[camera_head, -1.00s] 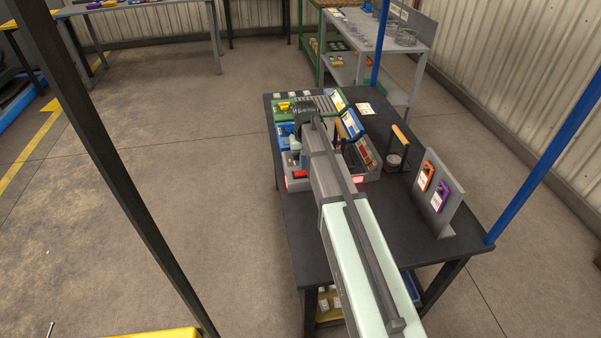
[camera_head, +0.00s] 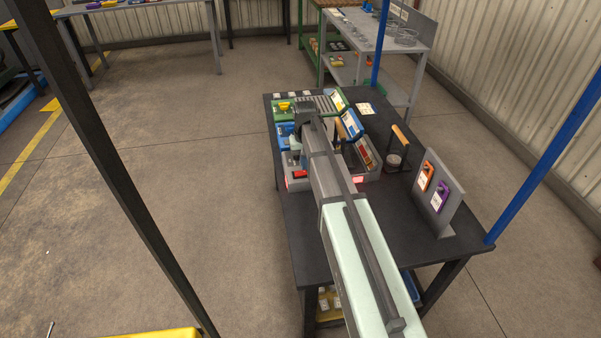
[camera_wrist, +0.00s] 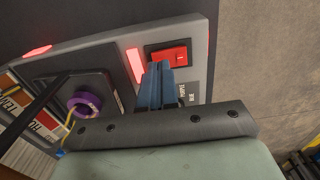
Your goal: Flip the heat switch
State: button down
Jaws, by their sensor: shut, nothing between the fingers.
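A red rocker switch (camera_wrist: 168,54) in a black frame sits on the grey unit (camera_wrist: 112,45) in the wrist view. My gripper (camera_wrist: 158,66) is shut and empty, its blue fingers together. Its tips lie at the switch's lower left edge in the picture; I cannot tell whether they touch it. The fingers hide part of the switch and of a printed label (camera_wrist: 191,92). In the head view the red switch (camera_head: 299,173) shows at the near left of the grey unit, and my arm covers much of that unit.
Lit red strips (camera_wrist: 135,66) glow on the unit. A purple ring (camera_wrist: 86,104) sits on a dark block beside my gripper. Blue and green units (camera_head: 283,112) stand behind. A panel with orange and purple tags (camera_head: 437,192) stands right. The dark table (camera_head: 310,228) is clear in front.

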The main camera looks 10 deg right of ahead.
jog(key=shift+f, duration=0.85)
dwell(0.5)
jog(key=shift+r, duration=3.55)
